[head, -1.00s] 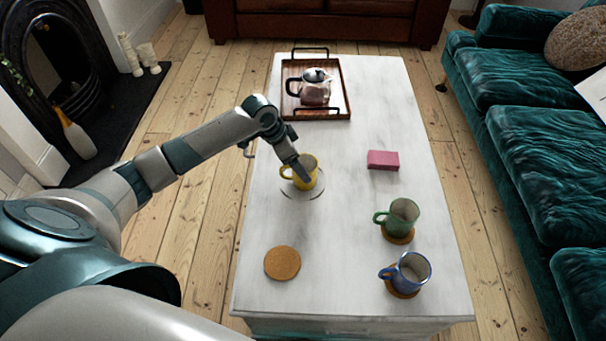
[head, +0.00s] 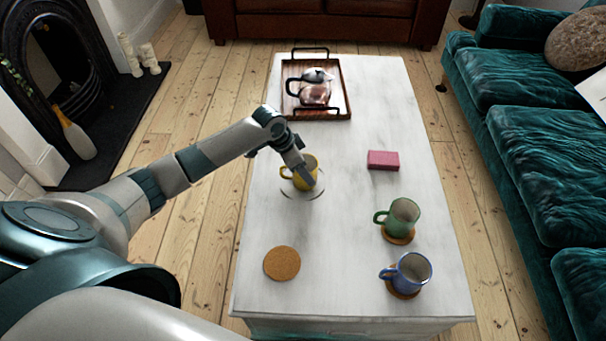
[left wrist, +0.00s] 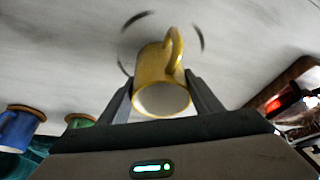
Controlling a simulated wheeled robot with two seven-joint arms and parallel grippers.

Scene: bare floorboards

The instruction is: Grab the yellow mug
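In the left wrist view the yellow mug (left wrist: 161,75) is between the two fingers of my left gripper (left wrist: 160,84), one against each side, with no clear gap. The mug's handle points left in the head view, and part of its rim is hidden by a finger. My right gripper is not in view.
A green mug (head: 404,216) and a blue mug (head: 413,272) stand on cork coasters at the right. A bare coaster (head: 282,263) lies nearer. A pink block (head: 383,160) and a wooden tray (head: 290,106) with a teapot (head: 315,92) are farther back. The middle of the white table (head: 340,240) is clear.

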